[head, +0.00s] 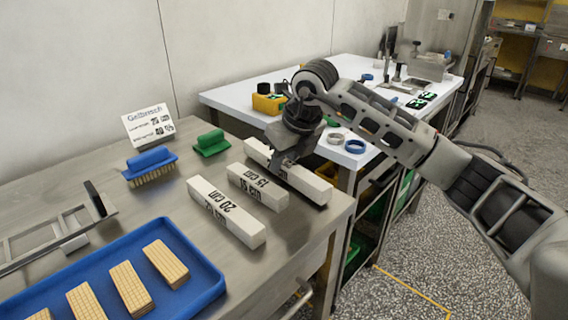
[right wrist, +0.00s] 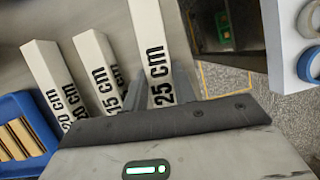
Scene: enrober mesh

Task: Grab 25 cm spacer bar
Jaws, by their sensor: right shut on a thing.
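The 25 cm spacer bar (head: 310,184) is a long white bar at the right end of the steel bench. My right gripper (head: 284,160) is over it from above, shut on it, and hides part of it in the head view. In the right wrist view the bar (right wrist: 152,35), marked "25 cm", runs between the fingers of the gripper (right wrist: 163,85). The 15 cm bar (head: 257,186) and the 20 cm bar (head: 226,211) lie to its left, apart from it. My left gripper is not in view.
A blue tray (head: 206,264) with wafer-like blocks is at the front left. A blue brush (head: 150,164), a green-handled item (head: 211,143), a sign (head: 148,125) and a metal frame (head: 45,243) are on the bench. A white table (head: 232,97) with tape rolls stands behind.

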